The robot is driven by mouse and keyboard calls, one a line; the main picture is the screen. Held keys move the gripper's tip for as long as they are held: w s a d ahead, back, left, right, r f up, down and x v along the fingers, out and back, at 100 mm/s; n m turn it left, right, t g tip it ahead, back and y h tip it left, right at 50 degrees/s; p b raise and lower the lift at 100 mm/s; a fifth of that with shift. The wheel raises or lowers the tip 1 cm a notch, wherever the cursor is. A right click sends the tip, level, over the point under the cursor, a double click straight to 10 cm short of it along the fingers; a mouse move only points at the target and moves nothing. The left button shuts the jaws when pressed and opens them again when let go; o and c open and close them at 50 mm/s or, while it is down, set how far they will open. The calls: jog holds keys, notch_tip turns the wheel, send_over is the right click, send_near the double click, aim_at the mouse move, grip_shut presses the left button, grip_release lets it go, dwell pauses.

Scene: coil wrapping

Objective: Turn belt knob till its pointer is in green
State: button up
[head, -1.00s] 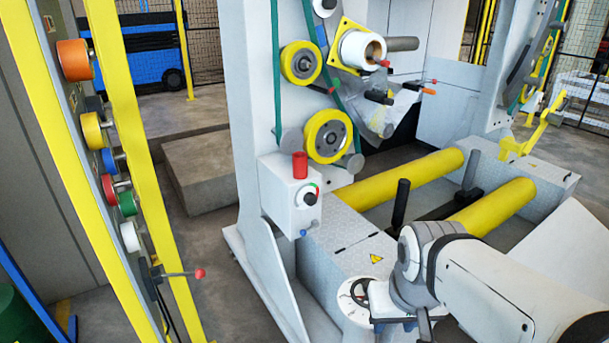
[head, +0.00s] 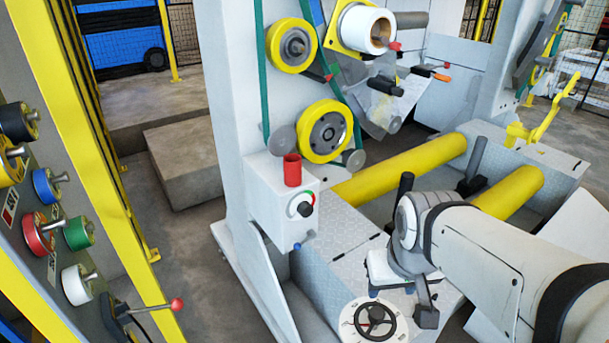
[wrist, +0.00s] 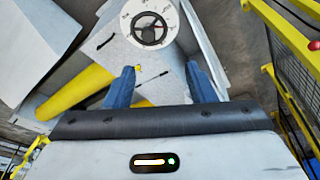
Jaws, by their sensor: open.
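The belt knob (head: 304,208) is a small dark knob on a pale round dial. It is on the front of a white box on the machine's upright, below a yellow pulley. A little green and red shows at the dial's rim, but the pointer is too small to read. My gripper (head: 392,290) is right of and below the knob, apart from it, near a black handwheel (head: 375,320). In the wrist view, its two blue fingers (wrist: 160,88) are spread with nothing between them. The handwheel (wrist: 150,30) shows beyond them; the knob cannot be made out there.
A red cylinder (head: 292,170) stands on the box, and a small blue-tipped lever (head: 304,243) is below the dial. A black upright handle (head: 404,188) is behind my arm. A yellow-framed panel with coloured knobs and a red-tipped lever (head: 176,305) is at left.

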jog(key=shift+o, duration=1)
jog(key=w+d+f+n+t+b, duration=0.2)
jog(key=w+f+n+b, duration=0.3)
jog(key=w, duration=0.7)
jog(key=shift+d+f+n+t+h, duration=0.15)
jog(key=shift+f+n+t+h, duration=0.2)
jog(key=shift+n+t, duration=0.45)
jog(key=n+t+y+b, duration=0.8)
jog(key=n+y+b, duration=0.35)
jog(key=n, duration=1.25)
send_near(308, 212)
jog(key=x, duration=0.3)
jog(key=shift+h, duration=0.3)
jog(key=x, duration=0.6)
jog(key=shift+w+a+r, duration=0.1)
jog(key=shift+w+a, duration=0.15)
jog(key=shift+c, duration=0.2)
